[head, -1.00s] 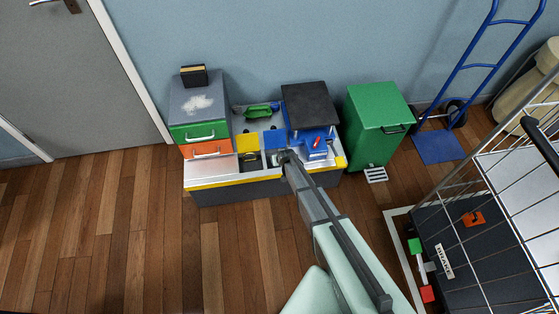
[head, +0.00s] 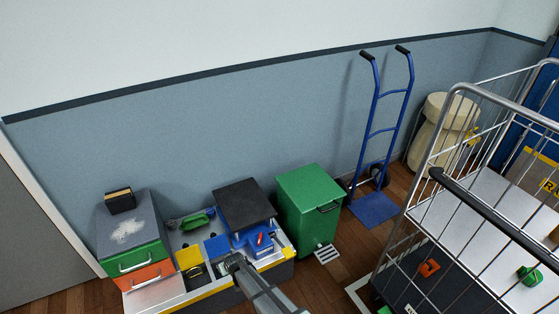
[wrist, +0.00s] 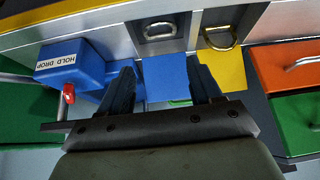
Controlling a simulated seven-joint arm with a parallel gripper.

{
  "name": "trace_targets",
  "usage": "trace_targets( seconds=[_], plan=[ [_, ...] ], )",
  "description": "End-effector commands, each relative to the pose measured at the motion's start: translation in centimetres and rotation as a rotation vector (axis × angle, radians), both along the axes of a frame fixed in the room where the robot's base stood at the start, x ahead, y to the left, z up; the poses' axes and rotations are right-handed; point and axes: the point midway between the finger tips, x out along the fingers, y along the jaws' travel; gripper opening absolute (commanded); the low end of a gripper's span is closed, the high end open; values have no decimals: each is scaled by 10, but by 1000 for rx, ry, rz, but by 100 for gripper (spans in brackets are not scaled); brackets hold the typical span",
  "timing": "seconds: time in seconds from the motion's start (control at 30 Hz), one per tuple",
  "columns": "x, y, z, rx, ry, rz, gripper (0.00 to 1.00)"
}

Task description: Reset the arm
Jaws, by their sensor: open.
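My gripper (head: 235,262) is over the front of the low grey-and-yellow bench (head: 207,297), just in front of a blue square panel (head: 216,247). In the wrist view the two dark fingers (wrist: 164,82) stand apart with nothing between them; the blue panel (wrist: 165,77) lies beyond the gap. A blue box labelled HOLD DROP (wrist: 62,60) with a red lever (wrist: 69,92) is left of the fingers in the wrist view. I cannot tell whether a finger touches the blue parts beside it.
Metal rings (wrist: 160,31) are close ahead of the fingers. A drawer unit (head: 133,258) stands left, a black-topped block (head: 243,204) and green bin (head: 309,207) right. A blue hand truck (head: 385,130) and wire cage trolley (head: 440,165) are farther right. Open wall is above.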

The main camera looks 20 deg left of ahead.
Motion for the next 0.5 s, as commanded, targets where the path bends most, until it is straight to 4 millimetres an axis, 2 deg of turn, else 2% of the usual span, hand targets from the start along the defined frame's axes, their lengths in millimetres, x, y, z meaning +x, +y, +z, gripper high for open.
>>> trace_targets(
  seconds=[0.13, 0.27, 0.37, 0.5],
  plan=[
    [-2, -2, -2, -15, 12, 2, 64],
    [-13, -14, -10, -84, 70, 5, 64],
    [-32, -36, -14, -172, 144, 8, 64],
    [-77, -89, -3, -312, 265, 13, 64]
  ],
)
